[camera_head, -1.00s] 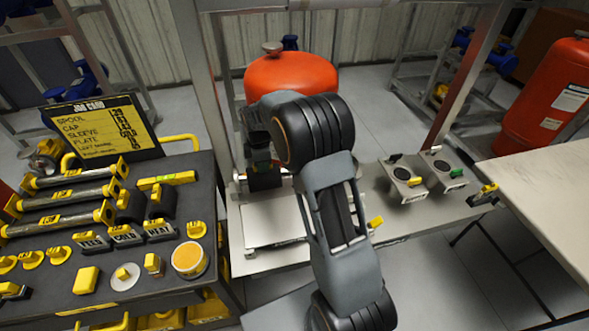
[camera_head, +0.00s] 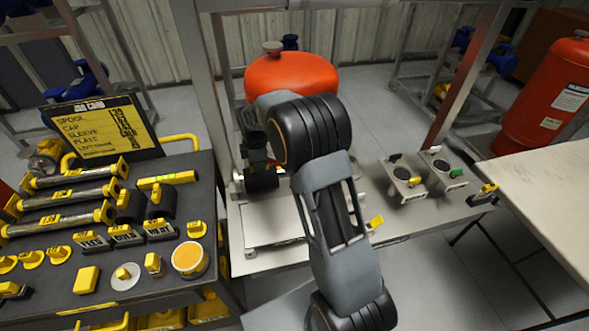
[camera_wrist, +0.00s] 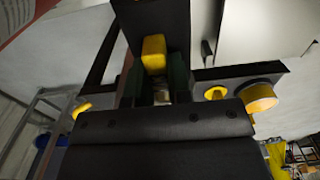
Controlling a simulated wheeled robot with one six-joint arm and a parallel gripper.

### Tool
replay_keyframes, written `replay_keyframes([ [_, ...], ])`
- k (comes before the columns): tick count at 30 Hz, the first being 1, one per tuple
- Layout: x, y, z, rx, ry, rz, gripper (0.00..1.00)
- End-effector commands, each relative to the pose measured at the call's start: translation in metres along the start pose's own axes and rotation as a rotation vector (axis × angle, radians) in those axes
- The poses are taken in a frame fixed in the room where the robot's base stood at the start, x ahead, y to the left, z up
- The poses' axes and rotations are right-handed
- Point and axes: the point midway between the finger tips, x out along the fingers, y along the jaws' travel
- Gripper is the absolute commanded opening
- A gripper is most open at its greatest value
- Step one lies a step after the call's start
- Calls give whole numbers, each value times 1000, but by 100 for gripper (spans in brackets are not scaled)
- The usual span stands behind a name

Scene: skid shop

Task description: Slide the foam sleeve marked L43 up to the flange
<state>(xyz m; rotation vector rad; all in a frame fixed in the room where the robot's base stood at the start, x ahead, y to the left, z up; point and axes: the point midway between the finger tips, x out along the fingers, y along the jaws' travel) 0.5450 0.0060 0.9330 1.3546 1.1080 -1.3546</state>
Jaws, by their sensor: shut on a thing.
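My gripper (camera_wrist: 156,88) is shut on the yellow grip tab (camera_wrist: 154,54) of a black block-like piece (camera_wrist: 155,18), which looks like a foam sleeve. In the head view this dark piece (camera_head: 262,178) sits below my gripper, above the back left of the white bench plate. I cannot read L43 or any mark on it. A grey metal part (camera_head: 238,180) shows just left of it; I cannot tell whether that is the flange. My forearm hides part of the bench, and contact between piece and pipe is not clear.
A tool cart (camera_head: 135,255) with yellow-handled parts and two black sleeves (camera_head: 162,203) stands at left, with a job card (camera_head: 103,128) behind. A red tank (camera_head: 291,76) is behind the bench. Two grey fixtures (camera_head: 404,182) stand at right. Frame posts rise beside the arm.

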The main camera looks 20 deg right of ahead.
Motion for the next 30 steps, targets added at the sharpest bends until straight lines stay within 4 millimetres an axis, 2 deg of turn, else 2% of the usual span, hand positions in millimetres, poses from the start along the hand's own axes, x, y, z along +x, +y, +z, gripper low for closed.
replay_keyframes([
  [18, 0, 0, -13, 0, 0, 0, 6],
  [29, 0, 0, -13, 0, 0, 0, 6],
  [30, 0, 0, -13, 0, 0, 0, 21],
])
